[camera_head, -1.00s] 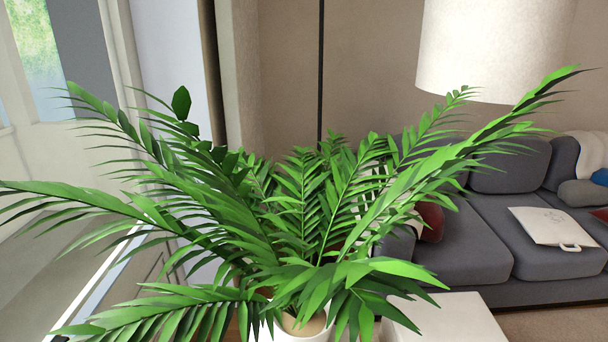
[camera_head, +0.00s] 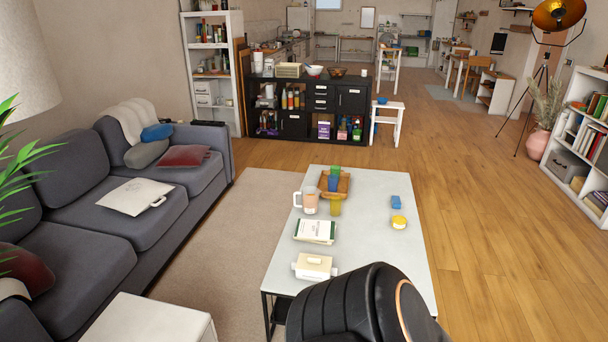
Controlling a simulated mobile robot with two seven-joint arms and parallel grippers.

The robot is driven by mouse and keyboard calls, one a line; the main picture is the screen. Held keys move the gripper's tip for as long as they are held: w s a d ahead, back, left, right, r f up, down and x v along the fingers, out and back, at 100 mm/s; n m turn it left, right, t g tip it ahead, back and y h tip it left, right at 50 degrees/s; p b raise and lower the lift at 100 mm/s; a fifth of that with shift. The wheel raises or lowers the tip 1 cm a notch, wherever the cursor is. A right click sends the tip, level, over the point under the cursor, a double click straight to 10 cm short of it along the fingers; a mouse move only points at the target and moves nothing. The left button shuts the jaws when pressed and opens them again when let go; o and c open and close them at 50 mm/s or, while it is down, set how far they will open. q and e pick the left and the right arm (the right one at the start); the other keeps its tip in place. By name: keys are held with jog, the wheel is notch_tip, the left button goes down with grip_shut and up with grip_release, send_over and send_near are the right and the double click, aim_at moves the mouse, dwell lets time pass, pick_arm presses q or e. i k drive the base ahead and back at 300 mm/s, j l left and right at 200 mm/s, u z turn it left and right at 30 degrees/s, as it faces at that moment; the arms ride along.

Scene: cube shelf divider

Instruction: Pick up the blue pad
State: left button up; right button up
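A small blue pad-like object (camera_head: 396,202) lies on the white coffee table (camera_head: 372,265), toward its right edge and just behind a yellow round item (camera_head: 398,222). It is small in view, so I cannot make out its detail. A blue cushion (camera_head: 157,132) also shows at the far end of the grey sofa. Neither of my grippers is in view.
The table also holds a wooden tray (camera_head: 343,185) with cups, a pitcher (camera_head: 310,201), books (camera_head: 315,231) and a cream box (camera_head: 314,267). Wooden floor is clear to the right. The grey sofa (camera_head: 165,212) is left.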

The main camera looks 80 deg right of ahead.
aim_at(396, 203)
jog(key=z, duration=3.15)
jog(key=i+l+z, duration=1.1)
jog(key=i, duration=0.2)
jog(key=i+l+z, duration=0.1)
jog(key=i+z, duration=0.25)
jog(key=i, duration=0.2)
jog(key=i+u, duration=0.35)
jog(key=i, duration=0.25)
jog(key=i+l+u, duration=0.15)
jog(key=i+u, duration=0.2)
jog(key=i, duration=0.25)
